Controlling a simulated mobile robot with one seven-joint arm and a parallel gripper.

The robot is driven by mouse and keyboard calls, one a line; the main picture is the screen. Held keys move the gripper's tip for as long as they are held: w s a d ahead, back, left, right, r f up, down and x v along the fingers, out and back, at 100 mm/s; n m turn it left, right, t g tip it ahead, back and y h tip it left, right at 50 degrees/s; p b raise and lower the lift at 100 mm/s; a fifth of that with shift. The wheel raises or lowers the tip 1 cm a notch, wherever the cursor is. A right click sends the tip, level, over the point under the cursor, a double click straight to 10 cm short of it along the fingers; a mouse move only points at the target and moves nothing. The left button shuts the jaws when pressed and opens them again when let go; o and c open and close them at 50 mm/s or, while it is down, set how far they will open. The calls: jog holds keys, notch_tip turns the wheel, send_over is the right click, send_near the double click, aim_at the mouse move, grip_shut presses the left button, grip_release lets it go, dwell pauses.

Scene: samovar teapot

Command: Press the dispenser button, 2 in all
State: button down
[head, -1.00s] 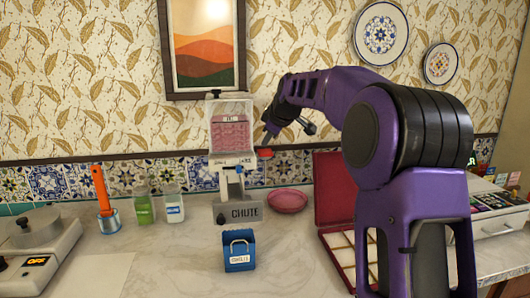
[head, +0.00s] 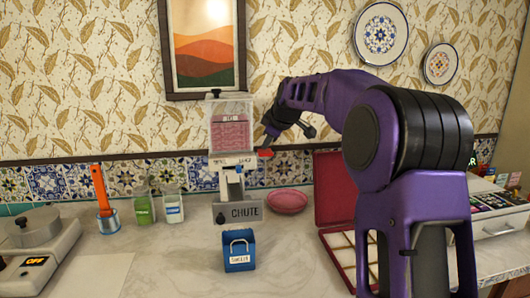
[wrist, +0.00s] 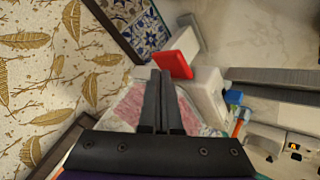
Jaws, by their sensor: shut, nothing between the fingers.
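The dispenser (head: 231,135) stands on the counter against the wall, with a clear hopper of pink contents and a grey base marked CHUTE. A red block (head: 265,153) sticks out at its right side and looks like its button. The red block also shows in the wrist view (wrist: 174,65), just past my fingertips. My gripper (wrist: 161,73) is shut and empty, its two fingers side by side. In the head view my gripper (head: 270,133) is dark and small, right of the hopper and just above the red block. I cannot tell whether it touches the block.
A blue labelled box (head: 239,252) stands in front of the chute. A pink dish (head: 287,201) and an open red case (head: 334,205) are to the right. Two jars, green (head: 144,207) and white (head: 173,206), stand to the left. The counter front is mostly clear.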

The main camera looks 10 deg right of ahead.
aim_at(267, 152)
jog(key=shift+f, duration=1.25)
dwell(0.9)
jog(key=shift+r, duration=0.1)
jog(key=shift+r+p, duration=1.15)
jog(key=shift+r, duration=0.45)
jog(key=shift+r+p, duration=2)
jog(key=shift+r, duration=0.55)
